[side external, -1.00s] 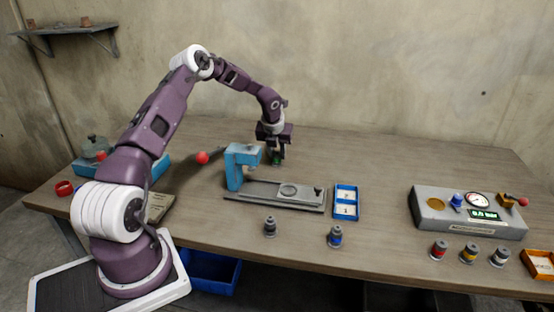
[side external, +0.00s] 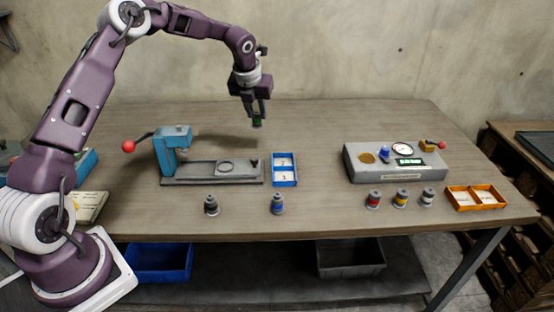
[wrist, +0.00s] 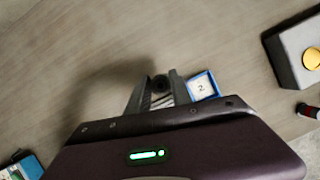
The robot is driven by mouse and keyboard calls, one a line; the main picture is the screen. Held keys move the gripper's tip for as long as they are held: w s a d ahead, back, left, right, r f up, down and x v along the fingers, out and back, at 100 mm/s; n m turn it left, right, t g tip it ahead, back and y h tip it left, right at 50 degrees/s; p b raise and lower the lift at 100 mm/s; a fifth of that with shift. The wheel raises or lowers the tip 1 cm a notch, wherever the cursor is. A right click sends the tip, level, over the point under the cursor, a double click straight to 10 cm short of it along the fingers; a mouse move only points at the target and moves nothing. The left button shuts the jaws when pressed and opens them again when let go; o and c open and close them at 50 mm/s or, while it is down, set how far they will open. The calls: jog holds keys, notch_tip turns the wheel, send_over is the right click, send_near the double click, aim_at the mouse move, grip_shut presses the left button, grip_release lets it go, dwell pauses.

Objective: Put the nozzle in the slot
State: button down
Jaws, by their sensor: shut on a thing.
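My gripper (side external: 257,112) is raised above the table, behind the blue tray. It is shut on a small dark nozzle with a green band (side external: 257,123). In the wrist view the nozzle is a dark round shape (wrist: 160,84) between the fingertips. The blue tray (side external: 296,170) has two numbered compartments and stands right of the blue press (side external: 172,150). The wrist view shows its compartment marked 2 (wrist: 201,87). I cannot tell which opening is the slot.
Nozzles with grey (side external: 211,205), blue (side external: 278,204), red (side external: 374,199), yellow (side external: 401,199) and white (side external: 428,197) bands stand along the front. A grey gauge box (side external: 355,170) and an orange tray (side external: 475,207) are at right. The back of the table is clear.

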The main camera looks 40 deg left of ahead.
jog(key=w+d+m, duration=0.1)
jog(key=d, duration=0.8)
send_over(283, 163)
jog(key=shift+m, duration=0.3)
notch_tip(283, 163, down, 10)
jog(key=shift+r, duration=0.1)
jog(key=c, duration=1.1)
grip_release()
jog(key=shift+c, duration=0.2)
jog(key=shift+s+r, duration=0.1)
jog(key=shift+r, duration=0.25)
jog(key=v, duration=1.1)
jog(key=shift+s+r, duration=0.2)
jog(key=shift+s, duration=0.05)
